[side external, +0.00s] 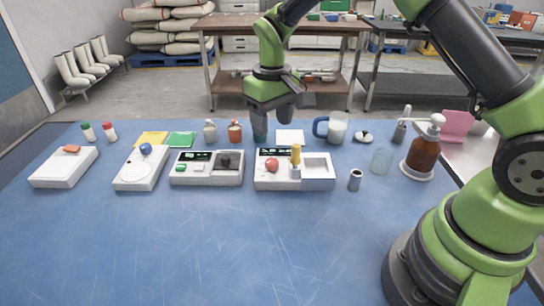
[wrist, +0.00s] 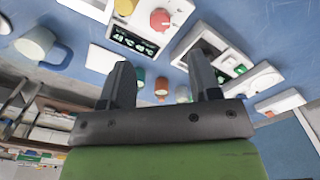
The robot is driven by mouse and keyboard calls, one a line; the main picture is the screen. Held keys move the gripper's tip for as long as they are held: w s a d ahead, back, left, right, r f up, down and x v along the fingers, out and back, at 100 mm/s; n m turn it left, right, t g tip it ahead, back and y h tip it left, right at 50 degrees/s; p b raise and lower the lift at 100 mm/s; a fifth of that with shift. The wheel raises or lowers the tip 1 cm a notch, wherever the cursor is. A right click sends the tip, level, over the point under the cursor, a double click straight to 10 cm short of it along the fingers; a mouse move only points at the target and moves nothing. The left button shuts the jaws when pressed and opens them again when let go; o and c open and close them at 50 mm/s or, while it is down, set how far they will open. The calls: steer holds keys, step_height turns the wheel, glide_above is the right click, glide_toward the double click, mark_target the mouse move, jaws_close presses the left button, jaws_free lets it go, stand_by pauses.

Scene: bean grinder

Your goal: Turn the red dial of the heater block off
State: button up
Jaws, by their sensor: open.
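The red dial (side external: 271,165) sits on the left part of a white block (side external: 318,184), which I take for the heater block, below a dark display with green marks. The dial also shows in the wrist view (wrist: 159,19), near the top, beside the lit display (wrist: 133,42). Whether it is set on or off I cannot tell. My gripper (side external: 272,119) is open and empty, above and apart from the block, appearing behind it in the side external view. In the wrist view, its two fingers (wrist: 160,70) are spread, with the dial beyond them.
A yellow-topped piece (side external: 296,155) stands on the block right of the dial. White units with a black knob (side external: 224,160), a blue knob (side external: 146,149) and an orange piece (side external: 72,149) stand left. The front table is clear.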

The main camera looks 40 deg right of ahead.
mark_target(272, 161)
step_height(272, 161, down, 10)
steer(key=shift+r, duration=0.1)
stand_by(0.4)
steer(key=shift+c, duration=0.5)
steer(key=c, duration=0.8)
steer(key=shift+n, duration=0.3)
steer(key=n, duration=1.1)
